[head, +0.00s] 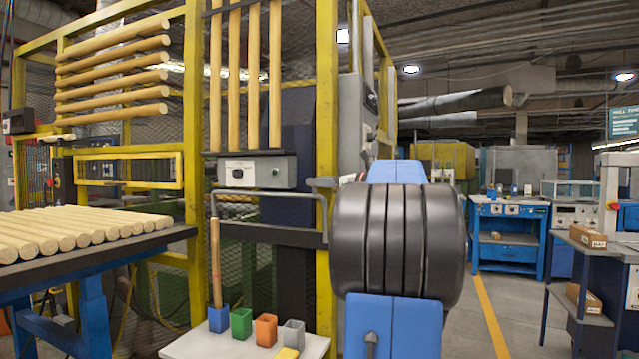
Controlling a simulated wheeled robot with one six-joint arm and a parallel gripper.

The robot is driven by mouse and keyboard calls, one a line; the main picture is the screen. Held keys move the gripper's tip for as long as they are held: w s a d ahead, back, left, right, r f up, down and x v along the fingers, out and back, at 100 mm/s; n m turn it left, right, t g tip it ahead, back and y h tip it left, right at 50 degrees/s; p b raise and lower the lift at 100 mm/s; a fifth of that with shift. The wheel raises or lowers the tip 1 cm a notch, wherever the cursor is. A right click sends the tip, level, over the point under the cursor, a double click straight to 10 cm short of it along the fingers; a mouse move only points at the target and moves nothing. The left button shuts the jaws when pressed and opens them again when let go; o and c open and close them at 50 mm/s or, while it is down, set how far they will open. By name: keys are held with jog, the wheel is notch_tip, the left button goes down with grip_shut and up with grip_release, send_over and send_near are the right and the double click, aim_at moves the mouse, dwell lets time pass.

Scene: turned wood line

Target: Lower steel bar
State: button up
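A grey steel bar (265,195), bent like a U turned upside down, is in the middle of the head view. Its top runs level across the yellow-framed machine, below a grey control box (257,171). Its right leg comes down to a dark crossbeam (270,235); its left leg is partly behind an upright wooden rod (215,262). My arm's black and blue joint fills the picture just right of the bar, with a gap between them. My gripper is not in view.
A white shelf (190,347) holds blue, green, orange and grey cups in front of the machine; the rod stands in the blue cup (218,319). A table of wooden rods (75,232) is at left. A floor aisle is open at right.

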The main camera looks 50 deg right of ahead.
grip_shut()
jog(key=shift+a, duration=0.15)
jog(key=s+a+f+n+t+y, duration=0.1)
jog(key=s+a+f+n, duration=0.1)
jog(key=a+f+n, duration=0.3)
jog(key=s+a+f+n+t+y, duration=0.1)
jog(key=s+a+f+n, duration=0.1)
jog(key=s+a+n, duration=0.3)
jog(key=a+f+n+y, duration=0.1)
jog(key=a+f+n, duration=0.2)
jog(key=f, duration=0.4)
jog(key=a+f+n+y, duration=0.1)
jog(key=a+f+n, duration=0.2)
jog(key=f+n, duration=0.2)
jog(key=shift+f+y, duration=0.3)
jog(key=shift+f, duration=0.75)
